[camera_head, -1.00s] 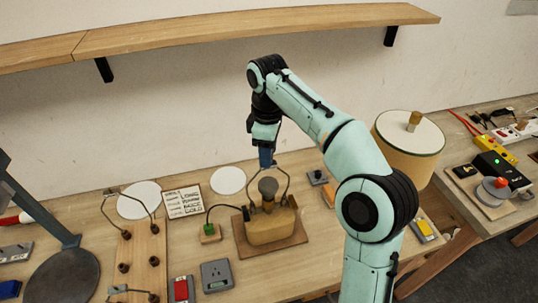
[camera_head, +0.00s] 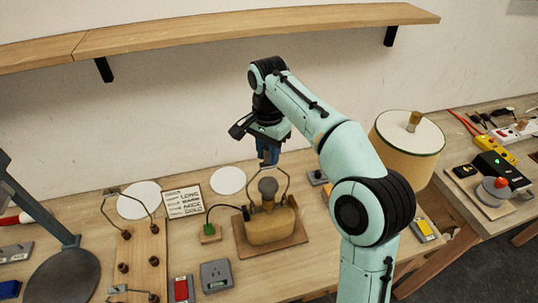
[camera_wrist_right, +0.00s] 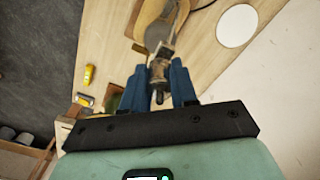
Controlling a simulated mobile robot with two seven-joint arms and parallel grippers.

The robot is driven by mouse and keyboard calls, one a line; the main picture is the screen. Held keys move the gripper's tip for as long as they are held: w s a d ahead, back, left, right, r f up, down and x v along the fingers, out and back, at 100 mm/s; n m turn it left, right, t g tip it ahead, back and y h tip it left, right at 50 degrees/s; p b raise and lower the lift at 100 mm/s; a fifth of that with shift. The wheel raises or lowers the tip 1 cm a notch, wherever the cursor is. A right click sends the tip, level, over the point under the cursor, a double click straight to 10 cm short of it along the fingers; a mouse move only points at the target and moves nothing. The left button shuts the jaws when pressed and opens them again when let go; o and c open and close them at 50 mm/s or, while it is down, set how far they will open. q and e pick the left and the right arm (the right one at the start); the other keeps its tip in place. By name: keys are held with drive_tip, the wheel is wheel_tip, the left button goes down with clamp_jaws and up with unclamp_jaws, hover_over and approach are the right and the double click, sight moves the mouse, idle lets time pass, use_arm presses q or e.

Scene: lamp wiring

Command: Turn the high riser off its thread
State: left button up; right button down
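The lamp has a tan body (camera_head: 268,226) on a wooden board, a grey bulb (camera_head: 267,187) and a wire harp (camera_head: 287,190) around the bulb. My right gripper (camera_head: 268,160) points down at the top of the harp. In the right wrist view its blue fingers (camera_wrist_right: 158,82) stand on both sides of a small brass piece, the high riser (camera_wrist_right: 159,70), and appear closed on it. In the head view the fingers hide the riser. Bulb and body show beyond it in the wrist view. My left gripper is not in view.
A lampshade (camera_head: 405,158) stands right of my right arm. A wooden rack (camera_head: 142,262) with wire harps, a printed card (camera_head: 183,202), white discs (camera_head: 228,180) and a grey socket box (camera_head: 216,275) lie to the left. A shelf (camera_head: 220,32) runs along the wall above.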

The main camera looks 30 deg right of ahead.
drive_tip(key=n, duration=0.2)
drive_tip(key=shift+n, duration=0.4)
drive_tip(key=shift+r, duration=0.1)
drive_tip(key=shift+r, duration=0.6)
drive_tip(key=shift+r, duration=1.8)
